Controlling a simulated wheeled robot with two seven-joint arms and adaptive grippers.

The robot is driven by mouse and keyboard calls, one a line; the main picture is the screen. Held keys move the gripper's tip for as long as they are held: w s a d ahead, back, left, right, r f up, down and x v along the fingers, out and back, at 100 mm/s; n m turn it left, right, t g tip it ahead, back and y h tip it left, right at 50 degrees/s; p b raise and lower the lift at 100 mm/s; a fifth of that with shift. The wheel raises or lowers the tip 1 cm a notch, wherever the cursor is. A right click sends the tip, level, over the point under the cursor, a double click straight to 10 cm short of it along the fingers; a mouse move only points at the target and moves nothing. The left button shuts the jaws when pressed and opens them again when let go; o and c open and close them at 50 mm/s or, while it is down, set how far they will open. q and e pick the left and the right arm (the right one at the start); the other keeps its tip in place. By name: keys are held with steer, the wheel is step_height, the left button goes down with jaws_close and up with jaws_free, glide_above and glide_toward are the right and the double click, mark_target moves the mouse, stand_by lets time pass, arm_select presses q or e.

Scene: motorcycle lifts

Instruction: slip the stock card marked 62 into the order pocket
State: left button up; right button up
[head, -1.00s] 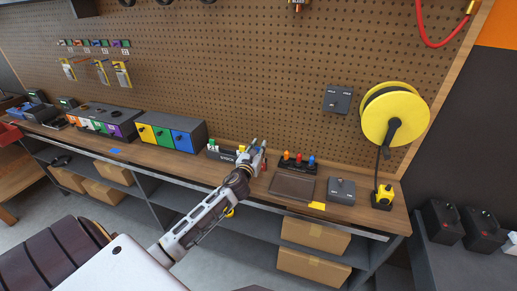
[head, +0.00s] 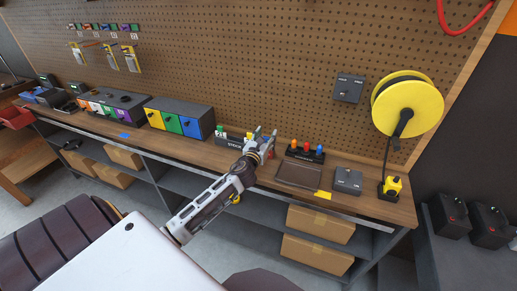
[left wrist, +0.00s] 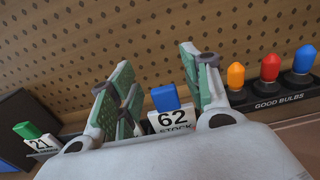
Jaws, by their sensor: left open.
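The stock card marked 62 (left wrist: 172,120), white with a blue tab, stands upright in the stock holder (head: 228,141) on the bench. My left gripper (head: 265,133) is over the bench at this holder. In the left wrist view its open green-padded fingers (left wrist: 158,85) stand on either side of the card, with the card's lower part hidden by the gripper body. A card marked 21 with a green tab (left wrist: 38,140) is to the left. Several yellow-edged pockets (head: 107,58) hang on the pegboard; I cannot tell whether one is the order pocket. My right gripper is not in view.
A rack of good bulbs (head: 305,153) is just right of the gripper. A brown tray (head: 298,175), a grey switch box (head: 347,181) and a yellow cord reel (head: 408,103) are farther right. A box with coloured drawers (head: 180,118) stands to the left.

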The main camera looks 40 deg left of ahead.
arm_select(q)
steer(key=v, duration=1.1)
steer(key=shift+s, duration=0.25)
stand_by(0.3)
stand_by(1.2)
